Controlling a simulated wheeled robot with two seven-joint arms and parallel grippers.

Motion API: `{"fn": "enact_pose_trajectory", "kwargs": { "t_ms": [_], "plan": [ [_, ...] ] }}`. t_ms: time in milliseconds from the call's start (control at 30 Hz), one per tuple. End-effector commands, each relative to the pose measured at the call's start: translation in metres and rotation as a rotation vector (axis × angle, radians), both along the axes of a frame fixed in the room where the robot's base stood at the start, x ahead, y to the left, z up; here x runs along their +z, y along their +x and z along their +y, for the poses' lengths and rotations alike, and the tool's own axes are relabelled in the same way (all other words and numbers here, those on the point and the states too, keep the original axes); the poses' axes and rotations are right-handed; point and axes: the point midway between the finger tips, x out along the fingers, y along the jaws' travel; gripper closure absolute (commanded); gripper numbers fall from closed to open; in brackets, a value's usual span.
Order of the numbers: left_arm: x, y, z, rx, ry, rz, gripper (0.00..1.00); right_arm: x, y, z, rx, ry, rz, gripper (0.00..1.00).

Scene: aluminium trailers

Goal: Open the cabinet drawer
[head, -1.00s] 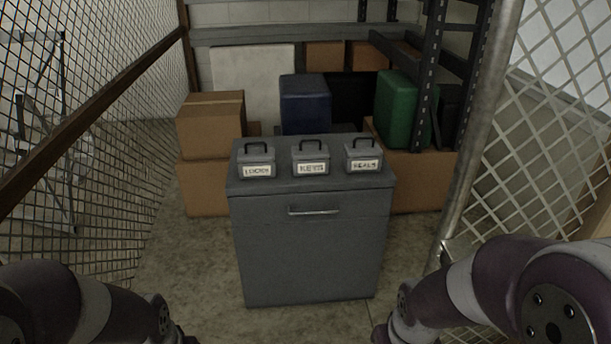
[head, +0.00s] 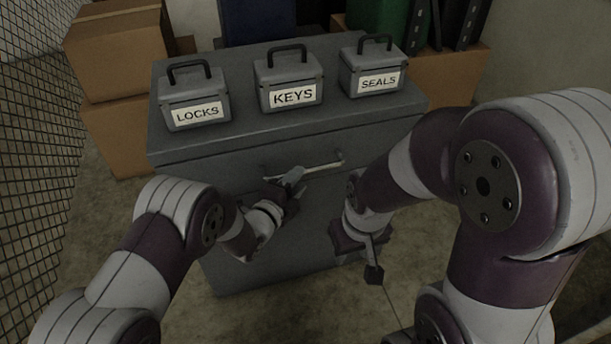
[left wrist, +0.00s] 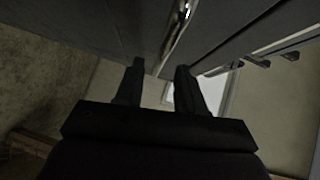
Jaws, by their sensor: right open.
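The grey cabinet (head: 290,240) stands in front of me, its drawer front looking flush and closed. A metal bar handle (head: 325,166) crosses the drawer front. My left gripper (head: 292,182) is at the left part of the handle. In the left wrist view its two fingers (left wrist: 158,70) stand apart with a clear gap, and the handle (left wrist: 178,25) shows just beyond the tips, nearer the right finger. I cannot tell whether they touch. My right gripper (head: 371,262) is open and empty, low before the cabinet's right side.
On the cabinet top stand three grey boxes labelled LOCKS (head: 195,100), KEYS (head: 289,82) and SEALS (head: 373,70). Cardboard boxes (head: 118,55) are stacked behind left. A wire mesh fence (head: 35,140) runs along the left. Some floor is clear left of the cabinet.

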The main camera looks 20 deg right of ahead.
Motion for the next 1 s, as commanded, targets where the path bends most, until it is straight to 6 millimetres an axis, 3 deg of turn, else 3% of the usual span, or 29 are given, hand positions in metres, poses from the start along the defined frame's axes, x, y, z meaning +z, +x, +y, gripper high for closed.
{"fn": "enact_pose_trajectory", "kwargs": {
  "t_ms": [200,567,600,700,1000],
  "plan": [
    [-0.007,0.030,-0.028,0.001,-0.001,0.000,0.61,-0.011,0.000,0.000,0.000,0.000,0.000,0.57],
    [-0.007,0.038,-0.035,0.003,-0.001,0.003,0.61,-0.011,0.000,0.000,0.000,0.000,0.000,0.57],
    [-0.007,0.038,-0.035,0.003,-0.001,0.003,0.68,-0.011,0.000,0.000,0.000,0.000,0.000,0.57],
    [-0.007,0.038,-0.034,0.003,-0.001,0.003,1.00,-0.011,0.000,0.000,0.000,0.000,0.000,0.57],
    [-0.008,0.037,-0.034,0.003,-0.001,0.003,1.00,-0.012,0.000,0.000,0.000,0.000,0.000,0.57]
  ]
}}
